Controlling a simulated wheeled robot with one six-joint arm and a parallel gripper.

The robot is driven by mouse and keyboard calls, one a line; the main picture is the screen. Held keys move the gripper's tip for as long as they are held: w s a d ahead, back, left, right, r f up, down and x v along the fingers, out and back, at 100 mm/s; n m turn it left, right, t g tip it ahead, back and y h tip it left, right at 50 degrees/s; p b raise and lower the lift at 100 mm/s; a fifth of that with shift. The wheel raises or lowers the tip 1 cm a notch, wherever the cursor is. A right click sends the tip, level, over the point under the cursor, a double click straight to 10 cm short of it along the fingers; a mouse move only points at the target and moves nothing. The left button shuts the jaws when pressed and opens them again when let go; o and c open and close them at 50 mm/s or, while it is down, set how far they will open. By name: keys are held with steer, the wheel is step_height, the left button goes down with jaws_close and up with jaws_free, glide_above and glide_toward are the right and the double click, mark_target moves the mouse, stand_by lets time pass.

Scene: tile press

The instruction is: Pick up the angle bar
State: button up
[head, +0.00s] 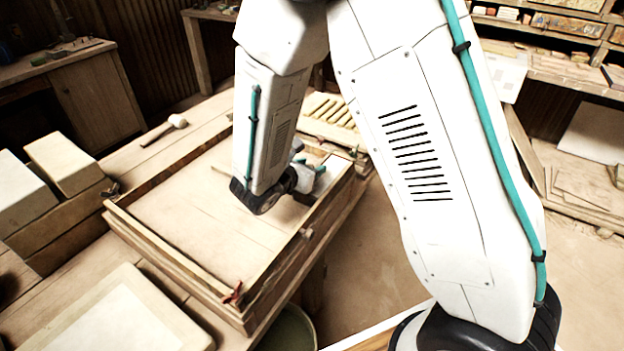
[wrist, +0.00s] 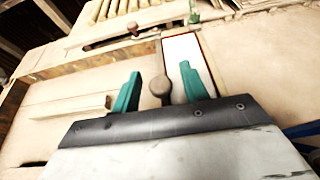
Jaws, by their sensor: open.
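My gripper (wrist: 160,70) is open, with its two green fingers apart. In the head view my gripper (head: 309,169) is at the right end of the wooden frame, partly hidden by my arm. A pale bar (wrist: 70,107) with two long faces lies to the left of the fingers in the wrist view; it looks like the angle bar, though I cannot be sure. It is apart from the fingers. A brown round-headed knob (wrist: 160,87) shows between the fingers; I cannot tell whether they touch it. A white panel (wrist: 182,52) is beyond them.
The wooden frame (head: 165,252) has raised walls around its flat bed. A mallet (head: 178,121) lies behind it. Several yellowish strips (head: 325,108) are at its far side. Pale blocks (head: 62,163) stand at left, and a shallow tray (head: 125,310) is in front.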

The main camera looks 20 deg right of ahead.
jaws_close()
steer(key=shift+r, duration=0.1)
